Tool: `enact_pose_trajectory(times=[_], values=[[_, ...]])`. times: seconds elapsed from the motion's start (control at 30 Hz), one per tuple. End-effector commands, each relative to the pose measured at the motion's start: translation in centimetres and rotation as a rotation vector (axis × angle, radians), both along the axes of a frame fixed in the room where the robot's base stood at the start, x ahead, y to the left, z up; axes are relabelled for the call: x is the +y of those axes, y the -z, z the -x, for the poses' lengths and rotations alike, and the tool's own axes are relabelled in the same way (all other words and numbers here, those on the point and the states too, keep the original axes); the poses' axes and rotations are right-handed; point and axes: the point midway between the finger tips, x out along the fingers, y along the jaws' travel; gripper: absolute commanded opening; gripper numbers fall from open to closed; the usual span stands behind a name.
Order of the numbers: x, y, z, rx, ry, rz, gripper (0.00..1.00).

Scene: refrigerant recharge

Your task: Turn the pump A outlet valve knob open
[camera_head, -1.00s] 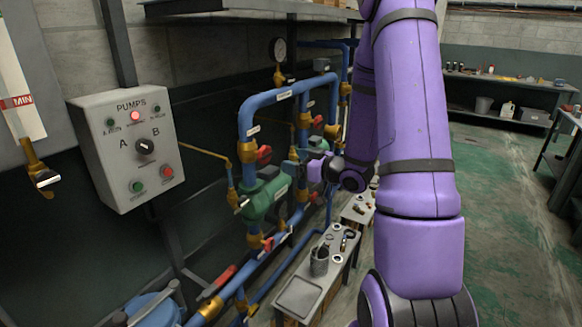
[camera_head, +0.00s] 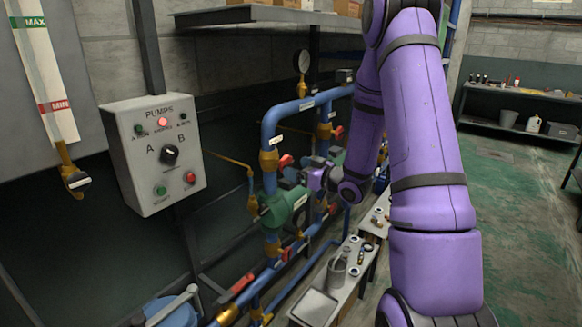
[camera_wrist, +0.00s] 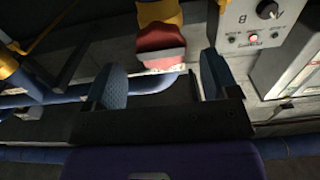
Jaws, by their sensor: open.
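A red valve knob (camera_head: 286,160) sits on the brass fitting above a green pump (camera_head: 284,205); no readable label confirms it as pump A's outlet valve. In the wrist view a red knob (camera_wrist: 160,40) with a brass body stands just beyond and between my two blue-grey fingertips. My gripper (camera_wrist: 160,82) is open, with a clear gap between the fingers and nothing held. In the head view my gripper (camera_head: 306,170) is just right of the upper red knob, partly hidden by its own wrist. Contact with the knob cannot be told.
A grey PUMPS control box (camera_head: 155,155) with an A/B selector and a lit red lamp hangs at left. Blue pipes (camera_head: 268,125) and more red knobs surround the pump. A bench (camera_head: 316,306) with small parts stands below. Green floor at right is open.

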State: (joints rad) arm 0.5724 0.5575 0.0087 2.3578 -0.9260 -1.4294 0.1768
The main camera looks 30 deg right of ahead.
Motion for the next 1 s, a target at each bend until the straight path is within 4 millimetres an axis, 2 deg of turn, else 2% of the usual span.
enact_pose_trajectory(times=[0.23, 0.43, 0.47, 0.6, 0.83, 1.0], values=[[1.0, 0.0, -2.4, 0.0, -0.002, -0.001, 0.81], [0.8, 0.0, -2.2, 0.0, 0.0, -0.001, 0.35], [0.8, 0.0, -2.2, 0.0, 0.0, -0.001, 0.33], [0.8, 0.0, -2.2, -0.013, 0.0, 0.036, 0.33], [0.8, 0.0, -2.2, -0.099, -0.001, 0.27, 0.33], [0.8, 0.0, -2.2, -0.133, 0.0, 0.364, 0.33]])
